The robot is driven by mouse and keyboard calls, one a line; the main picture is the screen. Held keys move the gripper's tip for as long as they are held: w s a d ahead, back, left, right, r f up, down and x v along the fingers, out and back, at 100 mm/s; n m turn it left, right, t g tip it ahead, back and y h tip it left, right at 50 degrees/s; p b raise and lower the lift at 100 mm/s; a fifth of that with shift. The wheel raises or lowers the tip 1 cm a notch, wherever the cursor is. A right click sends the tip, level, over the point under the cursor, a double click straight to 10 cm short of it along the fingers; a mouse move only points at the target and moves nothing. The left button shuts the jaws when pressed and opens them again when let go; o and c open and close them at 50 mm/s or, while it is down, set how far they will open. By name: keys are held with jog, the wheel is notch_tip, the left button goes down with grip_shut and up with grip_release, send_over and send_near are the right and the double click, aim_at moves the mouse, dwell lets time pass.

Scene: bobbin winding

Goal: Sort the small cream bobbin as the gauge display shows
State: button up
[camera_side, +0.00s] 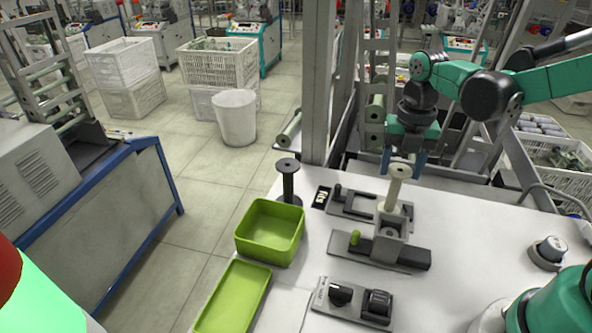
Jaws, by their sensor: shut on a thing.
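The small cream bobbin (396,188) is upright, with its top flange between the fingers of my gripper (401,165). My gripper points down and is shut on it. The bobbin's lower flange is just above or on the grey block fixture (390,246); I cannot tell if they touch. The small black gauge display (321,197) stands at the left of the fixtures, with pale marks too small to read. A deep green bin (271,253) and a shallow green tray (233,297) are at the left table edge; both look empty.
A dark bobbin (288,183) stands behind the green bin. A flat grey fixture (362,208) lies beside the display. A control box with black knobs (353,301) is in front, and a round knob (548,252) is at right. The white table (470,245) is clear between them.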

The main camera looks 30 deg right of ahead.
jog(key=shift+r, duration=2.5)
jog(key=w+a+r+n, duration=0.1)
jog(key=w+a+n, duration=0.25)
jog(key=a, duration=1.05)
jog(key=s+a+n, duration=0.3)
jog(key=a, duration=1.3)
jog(key=shift+w+d+f+m, duration=0.1)
jog(key=shift+d+f+m, duration=0.05)
jog(key=shift+f, duration=0.85)
jog(key=shift+d+f+m, duration=0.1)
jog(key=shift+d+f, duration=0.05)
jog(key=shift+f, duration=0.8)
jog(key=shift+f, duration=0.55)
jog(key=shift+f, duration=0.4)
